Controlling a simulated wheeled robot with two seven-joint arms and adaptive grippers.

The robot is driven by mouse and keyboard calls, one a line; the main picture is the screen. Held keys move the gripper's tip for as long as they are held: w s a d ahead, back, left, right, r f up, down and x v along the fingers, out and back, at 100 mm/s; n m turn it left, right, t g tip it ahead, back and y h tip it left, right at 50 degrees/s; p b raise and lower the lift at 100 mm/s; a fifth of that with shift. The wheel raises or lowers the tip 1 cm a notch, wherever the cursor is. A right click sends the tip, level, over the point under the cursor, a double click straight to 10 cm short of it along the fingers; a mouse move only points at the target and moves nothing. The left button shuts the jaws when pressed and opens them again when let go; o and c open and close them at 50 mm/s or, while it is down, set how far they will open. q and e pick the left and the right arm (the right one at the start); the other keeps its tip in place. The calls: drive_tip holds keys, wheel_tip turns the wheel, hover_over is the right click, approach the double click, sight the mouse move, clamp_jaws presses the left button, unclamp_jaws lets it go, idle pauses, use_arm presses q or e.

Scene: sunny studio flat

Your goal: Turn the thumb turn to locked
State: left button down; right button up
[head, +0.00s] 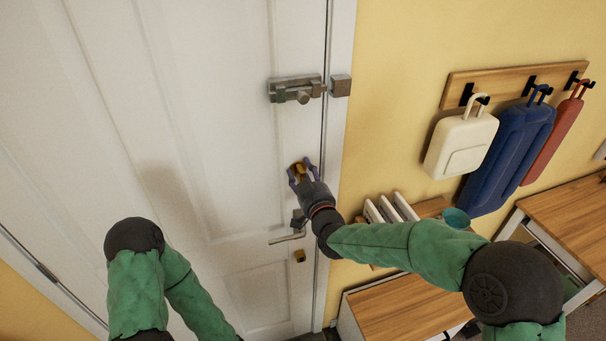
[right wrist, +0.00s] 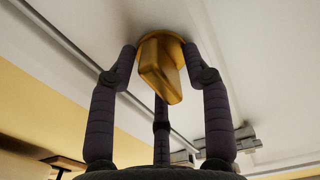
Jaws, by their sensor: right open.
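The brass thumb turn (head: 297,168) sits on the white door (head: 230,130) near its right edge, between the slide bolt and the lever handle. In the right wrist view its round plate and blocky grip (right wrist: 160,70) show large, with the grip a little slanted. My right gripper (head: 303,173) is at the thumb turn, its three dark fingers open around it. In the right wrist view the gripper (right wrist: 160,60) has one finger on each side of the brass and one behind; I cannot tell whether they touch it. My left gripper is out of view; only its arm shows.
A metal slide bolt (head: 297,90) is above the thumb turn. A lever handle (head: 287,238) and a small brass lock (head: 299,256) are below. Bags hang from a wooden rack (head: 510,80) at right. A wooden-topped bench (head: 400,307) stands beneath my right arm.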

clamp_jaws()
drive_tip(key=shift+f+m+b, duration=0.15)
drive_tip(key=shift+m+b, duration=0.25)
drive_tip(key=shift+b, duration=0.4)
drive_tip(key=m+b, duration=0.4)
drive_tip(key=b, duration=0.1)
drive_tip(key=m+b, duration=0.4)
drive_tip(key=b, duration=0.2)
drive_tip(key=f+m+b, duration=0.1)
drive_tip(key=m+b, duration=0.4)
drive_tip(key=b, duration=0.1)
drive_tip(key=shift+m+b, duration=1.75)
drive_tip(key=shift+m, duration=0.35)
drive_tip(key=shift+r, duration=0.1)
